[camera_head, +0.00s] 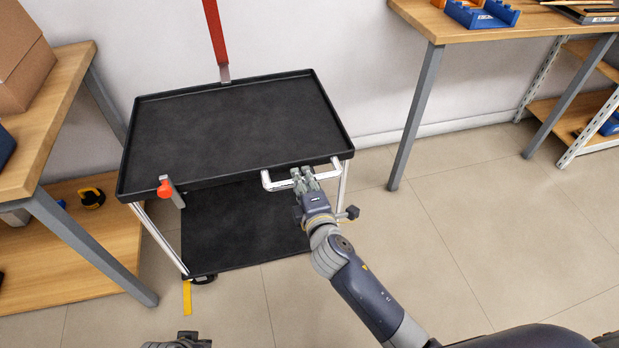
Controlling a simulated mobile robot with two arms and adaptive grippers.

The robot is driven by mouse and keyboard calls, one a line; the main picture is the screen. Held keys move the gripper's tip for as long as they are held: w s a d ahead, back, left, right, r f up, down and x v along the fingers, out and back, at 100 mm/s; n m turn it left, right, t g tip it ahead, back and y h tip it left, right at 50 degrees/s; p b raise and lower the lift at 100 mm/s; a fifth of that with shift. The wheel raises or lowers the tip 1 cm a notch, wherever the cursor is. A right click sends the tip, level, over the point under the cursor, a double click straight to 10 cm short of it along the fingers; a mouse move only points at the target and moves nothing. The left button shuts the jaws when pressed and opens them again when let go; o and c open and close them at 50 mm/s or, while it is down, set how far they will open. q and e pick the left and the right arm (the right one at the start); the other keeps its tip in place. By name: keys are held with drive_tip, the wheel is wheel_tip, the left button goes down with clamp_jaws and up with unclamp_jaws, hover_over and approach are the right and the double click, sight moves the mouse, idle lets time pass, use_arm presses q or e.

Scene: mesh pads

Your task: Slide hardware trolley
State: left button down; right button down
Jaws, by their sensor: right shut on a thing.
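The hardware trolley (235,125) has a black upper tray, a black lower shelf (235,235) and metal legs. It stands against the white wall, between two wooden tables. A pale metal handle (270,181) is on the near right side of its upper tray. My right gripper (304,178) is shut on the handle, at about its middle. My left gripper (182,341) shows only in part at the bottom edge, in front of the trolley and apart from it. Its fingers are too cut off to judge. The upper tray is empty.
A wooden table (50,110) with a cardboard box (18,60) is close on the left. Another table (440,25) with a blue bin (480,14) is at the right. Floor (470,240) at right is clear.

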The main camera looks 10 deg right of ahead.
drive_tip(key=shift+f, duration=0.1)
drive_tip(key=c, duration=1.5)
unclamp_jaws()
drive_tip(key=shift+s, duration=0.1)
drive_tip(key=v, duration=1.2)
drive_tip(key=shift+a, duration=0.1)
